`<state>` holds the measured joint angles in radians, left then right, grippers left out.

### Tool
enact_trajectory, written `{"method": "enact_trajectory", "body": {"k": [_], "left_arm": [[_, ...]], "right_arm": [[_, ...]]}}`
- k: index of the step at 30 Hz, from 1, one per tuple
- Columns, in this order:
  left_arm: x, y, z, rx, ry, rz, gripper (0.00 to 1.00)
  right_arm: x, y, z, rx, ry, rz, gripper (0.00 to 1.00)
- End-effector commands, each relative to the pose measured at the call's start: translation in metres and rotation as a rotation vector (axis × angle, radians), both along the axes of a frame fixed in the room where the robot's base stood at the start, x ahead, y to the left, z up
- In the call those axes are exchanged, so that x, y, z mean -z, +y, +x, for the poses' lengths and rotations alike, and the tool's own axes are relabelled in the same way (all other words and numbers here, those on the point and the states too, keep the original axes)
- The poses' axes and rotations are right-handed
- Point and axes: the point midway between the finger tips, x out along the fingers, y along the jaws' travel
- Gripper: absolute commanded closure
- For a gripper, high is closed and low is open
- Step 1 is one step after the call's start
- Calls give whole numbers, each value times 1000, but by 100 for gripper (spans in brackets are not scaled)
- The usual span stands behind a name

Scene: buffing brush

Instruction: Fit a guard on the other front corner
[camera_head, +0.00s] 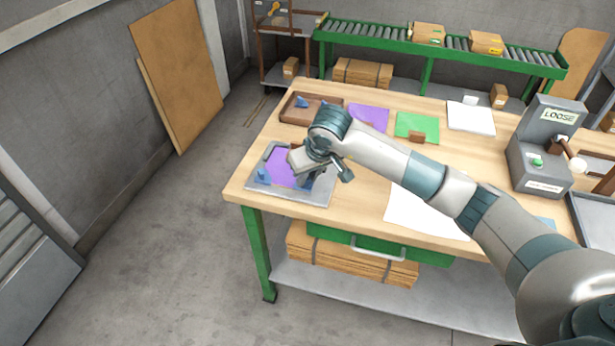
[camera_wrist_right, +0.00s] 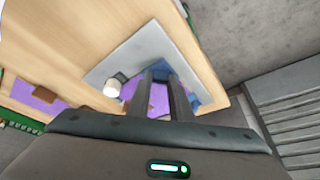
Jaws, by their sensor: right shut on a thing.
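A grey plate (camera_head: 318,199) with a purple sheet (camera_head: 280,166) on it lies at the table's near left corner. One blue guard (camera_head: 263,176) sits at the plate's front left corner; it also shows in the right wrist view (camera_wrist_right: 194,100). My right gripper (camera_head: 306,182) points down over the plate's front right part. It is shut on a second blue guard (camera_wrist_right: 156,66), low at the plate's corner. Whether that guard touches the plate is hard to tell, as the fingers and wrist partly hide it. My left gripper is not in view.
A brown tray (camera_head: 291,119) with blue pieces stands behind the plate. Purple, green (camera_head: 418,126) and white sheets lie further right, with a small brown block (camera_head: 417,137). A grey machine marked LOOSE (camera_head: 546,145) stands at the right. A pale cylinder (camera_wrist_right: 112,88) stands near the fingers.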

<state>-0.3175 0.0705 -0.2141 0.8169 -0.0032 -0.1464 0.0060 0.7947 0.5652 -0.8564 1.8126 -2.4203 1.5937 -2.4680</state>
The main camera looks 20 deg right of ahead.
Motion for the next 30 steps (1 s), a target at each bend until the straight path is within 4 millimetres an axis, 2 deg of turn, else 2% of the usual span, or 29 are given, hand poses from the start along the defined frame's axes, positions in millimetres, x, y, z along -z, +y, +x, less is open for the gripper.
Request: {"method": "enact_trajectory", "body": {"k": [15, 30], "left_arm": [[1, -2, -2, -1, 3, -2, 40], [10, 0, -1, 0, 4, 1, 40]], "right_arm": [[0, 0, 0, 0, 0, 0, 100], [2, 0, 0, 0, 0, 0, 100]]}}
